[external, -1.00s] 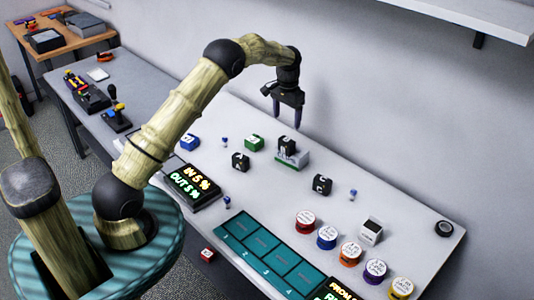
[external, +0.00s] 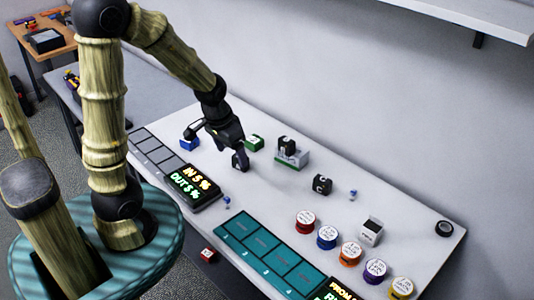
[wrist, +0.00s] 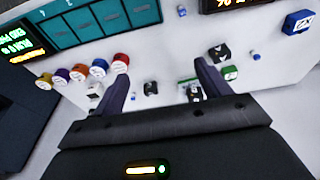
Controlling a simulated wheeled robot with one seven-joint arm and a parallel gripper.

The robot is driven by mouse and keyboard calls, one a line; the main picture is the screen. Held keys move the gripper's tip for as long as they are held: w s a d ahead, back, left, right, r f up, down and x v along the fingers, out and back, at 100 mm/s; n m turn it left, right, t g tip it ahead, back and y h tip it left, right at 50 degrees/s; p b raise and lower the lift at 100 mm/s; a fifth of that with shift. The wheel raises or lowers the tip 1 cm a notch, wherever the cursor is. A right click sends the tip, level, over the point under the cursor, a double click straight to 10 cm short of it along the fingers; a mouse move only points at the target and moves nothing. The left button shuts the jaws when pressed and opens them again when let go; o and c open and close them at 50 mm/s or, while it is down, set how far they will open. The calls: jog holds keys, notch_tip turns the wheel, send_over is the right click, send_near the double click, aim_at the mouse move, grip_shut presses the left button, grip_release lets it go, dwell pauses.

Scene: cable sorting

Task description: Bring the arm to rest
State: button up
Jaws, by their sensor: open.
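My gripper (external: 220,136) is open and empty above the table, left of centre in the external view. Its two dark fingers spread apart in the wrist view (wrist: 162,82), with nothing held between them. A black block (external: 240,162) lies just below and beside it in the external view, partly covered; in the wrist view a black block (wrist: 218,52) shows near the right fingertip. My arm rises from its base, then bends down to the right.
The table (external: 400,205) holds a green block (external: 254,143), a blue block (external: 189,144), another black block (external: 322,184), several coloured round containers (external: 327,237), a teal tray (external: 268,254) and a lit display (external: 192,186). A shelf (external: 470,15) hangs at upper right.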

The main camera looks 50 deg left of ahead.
jog(key=s, duration=0.3)
jog(key=shift+s+d+f, duration=0.15)
jog(key=shift+d+f, duration=0.1)
jog(key=shift+o, duration=0.4)
dwell(0.9)
jog(key=t+b, duration=0.8)
jog(key=b, duration=0.3)
send_near(283, 145)
jog(key=s+d, duration=0.4)
jog(key=s, duration=0.1)
jog(key=w+a+f+t+b, duration=0.1)
jog(key=w+f+t+b, duration=0.1)
jog(key=w, duration=0.1)
jog(key=w+a+f+t+b, duration=0.1)
jog(key=w+f+t+b, duration=0.1)
jog(key=w+a+f+t+b, duration=0.1)
jog(key=w+f+t+b, duration=0.1)
jog(key=w+b, duration=0.1)
jog(key=shift+w+a+f+t, duration=0.15)
jog(key=shift+w+a+t, duration=0.15)
jog(key=shift+a+t, duration=0.1)
jog(key=shift+w, duration=0.15)
jog(key=shift+t, duration=0.4)
